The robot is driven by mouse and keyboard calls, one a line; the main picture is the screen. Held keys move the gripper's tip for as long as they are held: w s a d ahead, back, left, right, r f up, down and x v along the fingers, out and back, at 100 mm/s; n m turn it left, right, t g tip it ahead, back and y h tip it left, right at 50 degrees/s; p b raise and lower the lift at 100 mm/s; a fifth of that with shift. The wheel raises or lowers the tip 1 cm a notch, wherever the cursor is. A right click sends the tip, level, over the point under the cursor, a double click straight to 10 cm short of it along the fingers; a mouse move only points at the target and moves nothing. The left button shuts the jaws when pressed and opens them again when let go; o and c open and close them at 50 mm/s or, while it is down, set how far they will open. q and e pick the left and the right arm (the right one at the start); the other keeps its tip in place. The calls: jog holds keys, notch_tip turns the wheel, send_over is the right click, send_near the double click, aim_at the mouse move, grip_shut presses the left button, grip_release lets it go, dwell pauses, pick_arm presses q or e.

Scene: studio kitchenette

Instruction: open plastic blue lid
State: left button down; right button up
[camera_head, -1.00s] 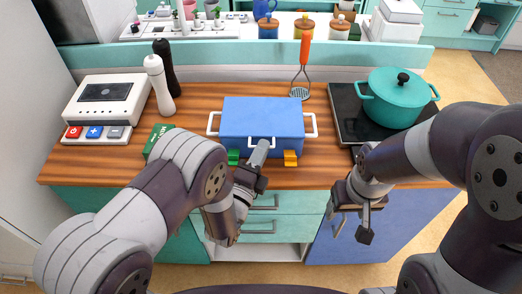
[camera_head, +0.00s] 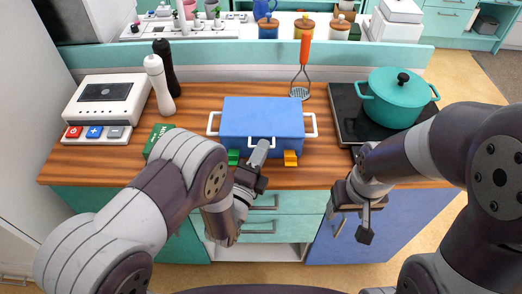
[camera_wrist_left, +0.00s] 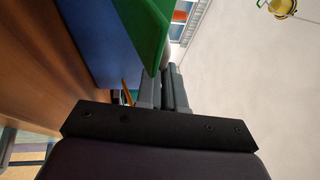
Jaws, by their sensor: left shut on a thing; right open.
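A blue plastic box with a flat blue lid (camera_head: 262,115) stands closed on the wooden counter, with white handles on its left and right sides and front. A green latch (camera_head: 233,157) and an orange latch (camera_head: 290,158) show low on its front. My left gripper (camera_head: 261,150) is at the box's front handle, between the two latches. In the left wrist view its fingers (camera_wrist_left: 174,85) are close together beside a large green surface and the blue box side (camera_wrist_left: 90,40). What lies between the fingers is hidden. My right gripper (camera_head: 352,222) is open and empty, in front of the counter's edge.
A teal pot (camera_head: 397,97) sits on a black cooktop at right. A masher with an orange handle (camera_head: 305,50) stands behind the box. White and black mills (camera_head: 159,85), a white appliance (camera_head: 106,101) and a green box (camera_head: 157,138) are at left.

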pick_arm(q)
jog(key=r+g+p, duration=0.1)
jog(key=r+p, duration=0.2)
jog(key=p, duration=0.1)
jog(key=w+r+n+g+y+p, duration=0.1)
jog(key=r+p, duration=0.1)
jog(key=p, duration=0.2)
jog(key=r+g+p, duration=0.1)
jog(key=r+p, duration=0.2)
jog(key=p, duration=0.2)
jog(key=shift+w+r+y, duration=0.15)
jog(key=shift+r+y, duration=0.15)
jog(key=shift+r, duration=0.05)
jog(key=w+r+n+g+p, duration=0.1)
jog(key=w+r+g+p, duration=0.2)
jog(key=w+r+p, duration=0.2)
jog(key=w+r+n+g+y+p, duration=0.1)
jog(key=w+r+g+p, duration=0.2)
jog(key=w+r+p, duration=0.3)
jog(key=shift+w+d+p, duration=0.15)
jog(key=shift+w+p, duration=2.2)
jog(key=shift+w, duration=0.95)
